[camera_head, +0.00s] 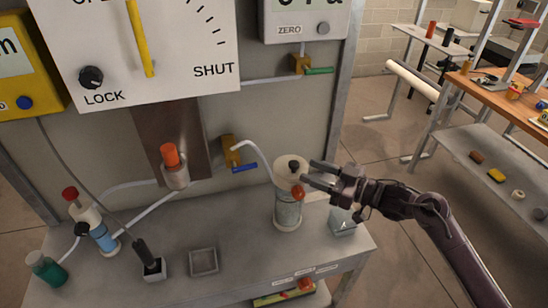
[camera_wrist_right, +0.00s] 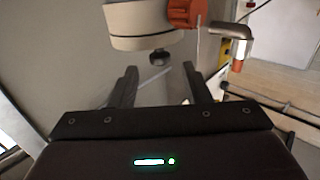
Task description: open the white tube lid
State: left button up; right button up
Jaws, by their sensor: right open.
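A clear cylinder (camera_head: 288,208) stands upright on the right part of the grey bench. Its white lid (camera_head: 285,172) has a black knob (camera_head: 293,165) on top and an orange-red knob (camera_head: 298,192) at the side, and it looks seated on the cylinder. My right gripper (camera_head: 306,172) is open at the right of the lid, its fingers pointing left towards it. In the right wrist view the fingers (camera_wrist_right: 159,72) are apart with nothing clearly between them; the white lid (camera_wrist_right: 138,25), orange knob (camera_wrist_right: 186,12) and black knob (camera_wrist_right: 159,58) show beyond. Contact cannot be told. My left gripper is out of view.
A clear block (camera_head: 342,222) sits below my right gripper. A hose (camera_head: 258,157) reaches the lid.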

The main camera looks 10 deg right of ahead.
aim_at(294, 163)
jog(key=p+x, duration=0.1)
jog(key=x, duration=0.2)
jog(key=shift+w+a+r+p, duration=0.2)
jog(key=shift+a+r+p, duration=0.05)
jog(key=shift+r+p, duration=0.1)
jog(key=shift+f+x, duration=0.2)
jog(key=shift+x, duration=0.95)
jog(key=shift+w+a, duration=0.1)
jog(key=shift+w, duration=0.05)
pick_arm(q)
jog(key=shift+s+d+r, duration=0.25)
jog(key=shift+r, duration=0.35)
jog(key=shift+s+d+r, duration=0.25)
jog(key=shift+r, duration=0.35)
pick_arm(e)
grip_shut()
